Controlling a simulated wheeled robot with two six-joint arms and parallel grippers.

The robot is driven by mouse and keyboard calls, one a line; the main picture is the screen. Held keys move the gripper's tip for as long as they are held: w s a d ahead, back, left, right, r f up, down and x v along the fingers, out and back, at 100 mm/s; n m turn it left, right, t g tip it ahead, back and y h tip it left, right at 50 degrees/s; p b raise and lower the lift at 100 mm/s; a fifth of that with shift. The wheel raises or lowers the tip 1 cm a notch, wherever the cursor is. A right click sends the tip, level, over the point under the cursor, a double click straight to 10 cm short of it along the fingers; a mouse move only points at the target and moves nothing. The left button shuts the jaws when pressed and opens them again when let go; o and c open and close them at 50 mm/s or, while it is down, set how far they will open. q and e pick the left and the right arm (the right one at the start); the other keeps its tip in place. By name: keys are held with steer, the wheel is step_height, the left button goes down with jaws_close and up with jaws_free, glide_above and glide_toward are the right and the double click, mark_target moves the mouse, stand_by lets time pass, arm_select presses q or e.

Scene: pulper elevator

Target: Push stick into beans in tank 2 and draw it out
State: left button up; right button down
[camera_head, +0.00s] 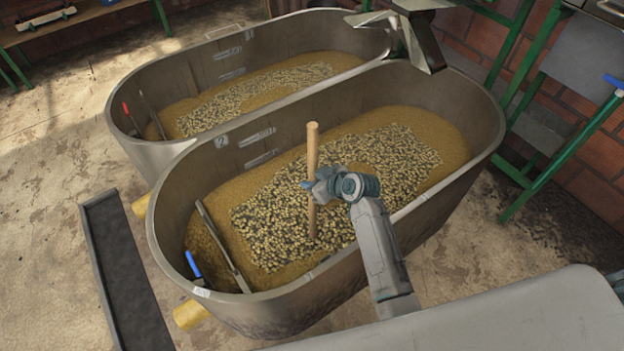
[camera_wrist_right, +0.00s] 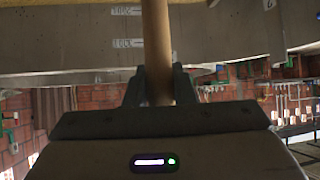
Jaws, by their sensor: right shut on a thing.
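A wooden stick (camera_head: 312,150) stands nearly upright over the near tank (camera_head: 480,160), which bears a "2" mark on its inner wall. My right gripper (camera_head: 318,187) is shut around the stick at its middle. The stick also shows between the fingers in the right wrist view (camera_wrist_right: 157,50). Its lower end meets the beans (camera_head: 270,222); whether it has gone below their surface I cannot tell. The beans float in a patch on brown liquid. My left gripper is not in view.
A second tank (camera_head: 135,150) with beans stands behind. A blue-handled gate (camera_head: 193,265) sits at the near tank's left end. A metal spout (camera_head: 425,45) hangs over the rims at the back. A dark trough (camera_head: 125,270) lies left; green-framed stands (camera_head: 560,170) are right.

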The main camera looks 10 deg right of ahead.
mark_target(317, 152)
step_height(317, 152, down, 7)
steer(key=b, duration=0.6)
step_height(317, 152, up, 18)
steer(key=p, duration=1.7)
steer(key=shift+r, duration=0.5)
step_height(317, 152, up, 24)
